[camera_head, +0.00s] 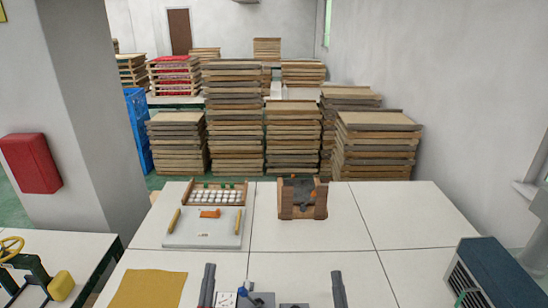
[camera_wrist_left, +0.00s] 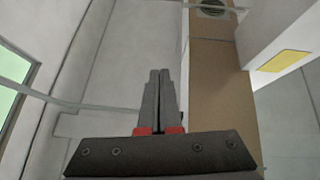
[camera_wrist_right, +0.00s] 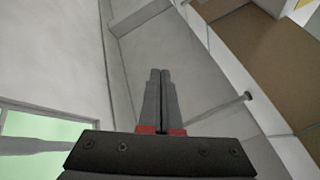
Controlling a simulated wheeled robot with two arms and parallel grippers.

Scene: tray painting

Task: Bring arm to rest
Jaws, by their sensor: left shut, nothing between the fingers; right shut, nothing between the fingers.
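My left gripper (camera_wrist_left: 160,74) is shut in the left wrist view, its two dark fingers together with nothing between them. My right gripper (camera_wrist_right: 160,74) is shut and empty in the right wrist view, its fingers also touching. Both wrist views look towards plain walls and ceiling, with no tabletop thing near the fingers. In the head view, dark upright parts of my left arm (camera_head: 207,286) and right arm (camera_head: 338,290) show at the bottom edge, apart from each other and clear of the trays.
A white tray (camera_head: 185,238) with wooden handles lies on the white table (camera_head: 310,236), before a wooden rack (camera_head: 187,194) of white pieces. A wooden box (camera_head: 288,210) holds dark items. A yellow cloth (camera_head: 148,290) lies front left; a dark blue-grey machine (camera_head: 495,272) stands right. Tray stacks (camera_head: 235,120) stand behind.

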